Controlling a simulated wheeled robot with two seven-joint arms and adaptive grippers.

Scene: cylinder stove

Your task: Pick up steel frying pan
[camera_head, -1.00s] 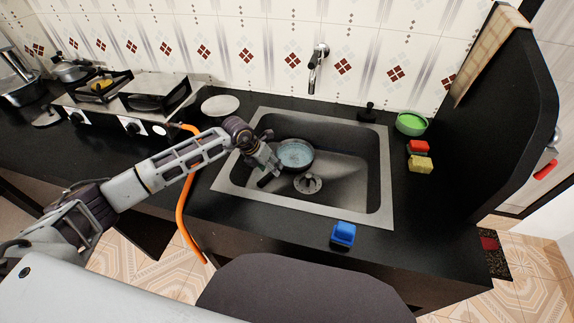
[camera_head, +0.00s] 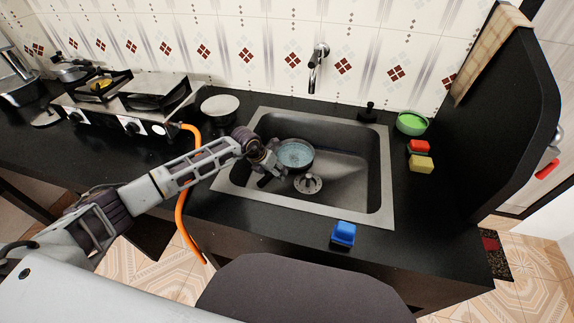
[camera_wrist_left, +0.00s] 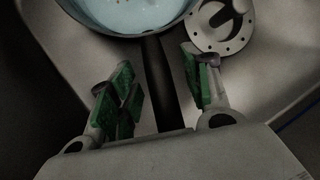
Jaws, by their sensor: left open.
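The steel frying pan (camera_head: 297,154) sits in the left part of the sink, with pale bluish contents in it. Its dark handle (camera_head: 265,181) points toward the lower left. In the left wrist view the pan (camera_wrist_left: 135,12) is at the top and its handle (camera_wrist_left: 160,80) runs down between my fingers. My left gripper (camera_head: 268,168) is in the sink at the handle. Its green-padded fingers (camera_wrist_left: 160,90) are open, one on each side of the handle, with gaps visible. My right gripper is not in view.
The sink (camera_head: 345,212) has a metal rim and a round drain (camera_head: 307,183) right of the handle. A faucet (camera_head: 317,68) hangs over the back. A blue block (camera_head: 343,234) lies in front. An orange hose (camera_head: 181,215) runs left of the sink. A stove (camera_head: 130,105) stands at left.

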